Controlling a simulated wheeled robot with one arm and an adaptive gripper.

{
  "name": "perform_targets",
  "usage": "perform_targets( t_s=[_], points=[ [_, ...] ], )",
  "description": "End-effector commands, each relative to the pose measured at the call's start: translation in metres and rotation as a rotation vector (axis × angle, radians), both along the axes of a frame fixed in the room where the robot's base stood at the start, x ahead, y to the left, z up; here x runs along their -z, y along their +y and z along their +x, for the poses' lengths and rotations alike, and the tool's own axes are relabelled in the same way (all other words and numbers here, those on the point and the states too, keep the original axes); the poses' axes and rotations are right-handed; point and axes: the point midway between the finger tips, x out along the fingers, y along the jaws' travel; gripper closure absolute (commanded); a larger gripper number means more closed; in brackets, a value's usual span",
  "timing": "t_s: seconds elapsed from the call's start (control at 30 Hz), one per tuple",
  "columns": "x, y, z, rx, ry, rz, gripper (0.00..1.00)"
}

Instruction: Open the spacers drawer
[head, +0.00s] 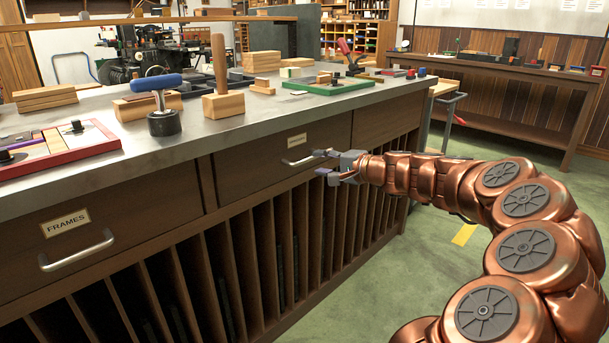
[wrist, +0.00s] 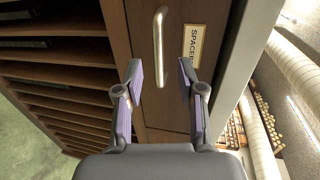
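The spacers drawer (head: 255,165) is the middle drawer in the bench front in the head view, and it is shut. Its small label (head: 297,140) is too small to read there, but in the wrist view the label (wrist: 194,52) shows "SPACE", partly cut off by a finger. Its metal bar handle (head: 297,161) is just left of my gripper (head: 322,163). In the wrist view the handle (wrist: 160,45) lies ahead of my gripper (wrist: 160,75), roughly centred between the fingers. The fingers are apart and empty. Whether they reach around the handle's depth I cannot tell.
The frames drawer (head: 130,228) with its own handle (head: 78,251) is left, and another drawer (head: 385,115) is right. Open vertical slots (head: 240,265) lie below. The bench top (head: 235,125) holds a mallet, wood blocks and trays. Green floor (head: 440,260) is clear at right.

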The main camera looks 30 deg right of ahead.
Motion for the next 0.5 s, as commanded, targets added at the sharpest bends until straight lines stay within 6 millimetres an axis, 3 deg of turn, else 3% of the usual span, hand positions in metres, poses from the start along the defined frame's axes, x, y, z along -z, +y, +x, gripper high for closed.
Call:
perform_targets(
  t_s=[0.17, 0.5],
  points=[
    [0.006, -0.005, 0.009, 0.013, -0.002, 0.006, 0.61],
    [0.017, 0.007, 0.053, 0.009, 0.000, 0.005, 0.61]
  ],
)
